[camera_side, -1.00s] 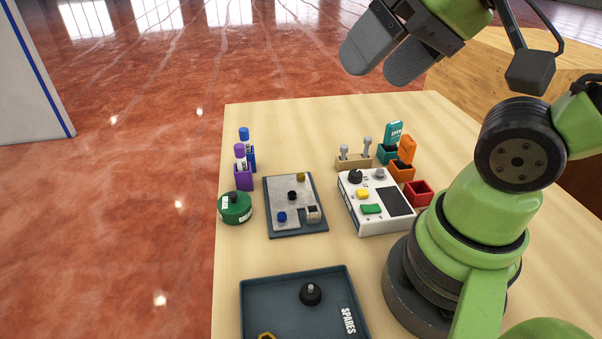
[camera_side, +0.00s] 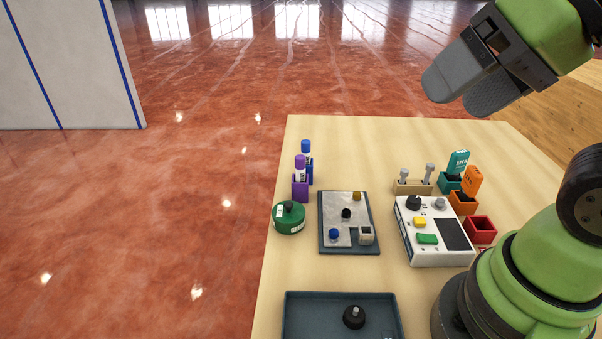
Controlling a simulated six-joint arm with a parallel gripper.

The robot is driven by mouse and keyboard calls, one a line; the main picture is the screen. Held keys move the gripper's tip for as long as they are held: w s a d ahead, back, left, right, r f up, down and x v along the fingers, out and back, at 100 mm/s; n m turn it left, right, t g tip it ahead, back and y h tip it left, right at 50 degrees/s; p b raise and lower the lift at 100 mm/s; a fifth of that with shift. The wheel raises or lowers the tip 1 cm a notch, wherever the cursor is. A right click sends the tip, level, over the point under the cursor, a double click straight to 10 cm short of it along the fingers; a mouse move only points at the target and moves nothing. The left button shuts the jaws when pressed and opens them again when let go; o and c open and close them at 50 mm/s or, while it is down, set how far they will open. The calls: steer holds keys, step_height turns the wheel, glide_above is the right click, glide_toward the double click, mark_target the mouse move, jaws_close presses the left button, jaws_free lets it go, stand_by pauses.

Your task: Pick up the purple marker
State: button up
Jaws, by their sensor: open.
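The purple marker (camera_side: 300,163) stands upright in a purple holder (camera_side: 300,190) near the left edge of the table. Its purple cap and white body show above the holder. A blue marker (camera_side: 306,150) stands close behind it in a blue holder. My gripper (camera_side: 458,96) is at the upper right, high above the table, well to the right of the purple marker. Its two grey fingers are apart with nothing between them.
A green round container (camera_side: 288,218) stands just in front of the purple holder. A dark board with knobs (camera_side: 348,243), a white device (camera_side: 432,256), small coloured bins and a dark tray (camera_side: 300,310) fill the table (camera_side: 400,145). The back area is clear.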

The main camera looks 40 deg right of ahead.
steer(key=c, duration=0.4)
steer(key=shift+w, duration=0.1)
steer(key=n+g+h, duration=0.2)
steer(key=n+g, duration=0.2)
steer(key=g, duration=0.3)
glide_above(300, 157)
step_height(300, 157, down, 18)
steer(key=shift+r, duration=0.1)
steer(key=shift+f, duration=2.95)
